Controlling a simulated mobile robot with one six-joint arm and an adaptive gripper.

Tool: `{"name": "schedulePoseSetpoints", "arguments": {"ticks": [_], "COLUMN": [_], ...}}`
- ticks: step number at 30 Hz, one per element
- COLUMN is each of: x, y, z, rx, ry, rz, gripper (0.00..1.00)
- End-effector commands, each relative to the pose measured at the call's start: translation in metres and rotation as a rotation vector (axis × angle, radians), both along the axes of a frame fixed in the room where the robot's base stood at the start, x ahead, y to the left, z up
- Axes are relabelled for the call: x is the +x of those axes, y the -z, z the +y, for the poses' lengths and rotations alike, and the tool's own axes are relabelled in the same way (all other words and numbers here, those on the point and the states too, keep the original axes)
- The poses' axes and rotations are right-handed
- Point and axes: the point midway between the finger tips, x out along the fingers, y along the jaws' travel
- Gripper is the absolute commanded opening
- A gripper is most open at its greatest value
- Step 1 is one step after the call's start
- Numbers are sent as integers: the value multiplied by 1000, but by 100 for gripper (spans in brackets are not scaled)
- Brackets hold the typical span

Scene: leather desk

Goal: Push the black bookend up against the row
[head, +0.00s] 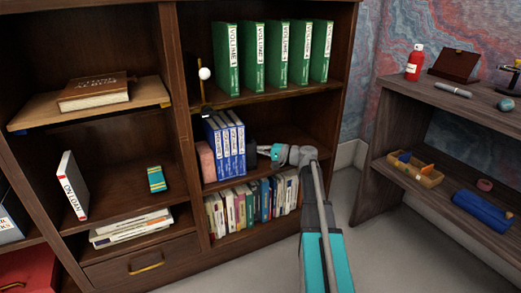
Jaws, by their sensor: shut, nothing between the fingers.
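A row of blue books (226,147) stands upright on the middle shelf of the central bookcase. A dark upright shape just right of the row, partly hidden by my gripper, looks like the black bookend (250,157). My gripper (261,149) is inside this shelf bay, to the right of that shape, and points left. Its fingers look shut and empty. I cannot tell whether the fingertips touch the bookend, or whether the bookend touches the last blue book.
A pinkish block (206,162) stands left of the blue books. Green volumes (275,55) stand on the shelf above, and mixed books (250,203) fill the shelf below. A white ball on a stem (205,73) stands near the left upright. A side desk (440,108) is at right.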

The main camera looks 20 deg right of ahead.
Motion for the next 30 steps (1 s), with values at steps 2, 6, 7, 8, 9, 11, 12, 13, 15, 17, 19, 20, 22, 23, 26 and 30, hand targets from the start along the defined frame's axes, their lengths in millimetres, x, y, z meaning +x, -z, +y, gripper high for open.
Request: {"name": "schedulePoseSetpoints", "arguments": {"ticks": [2,6,7,8,9,11,12,13,15,17,19,20,22,23,26,30], "x": [0,0,0,0,1,1,1,2,2,3,3,4,-7,-11,-22,-38], "y": [0,0,0,0,0,0,0,0,0,0,0,0,0,0,0,0], "z": [1,0,-1,-2,-3,-6,-9,-11,-18,-25,-35,-40,-48,-52,-65,-81], "rx": [1,1,1,1,1,1,1,1,0,0,0,0,0,0,0,0], "ry": [-2,-2,-2,-2,-2,-2,-1,-1,-1,-2,-2,-2,0,1,2,1], "rz": [-1,-1,-1,-1,-1,-1,-1,-1,0,0,0,0,0,0,0,0], "gripper": [0,0,0,0,0,0,0,0,0,0,0,0,0,0,0,0]}}
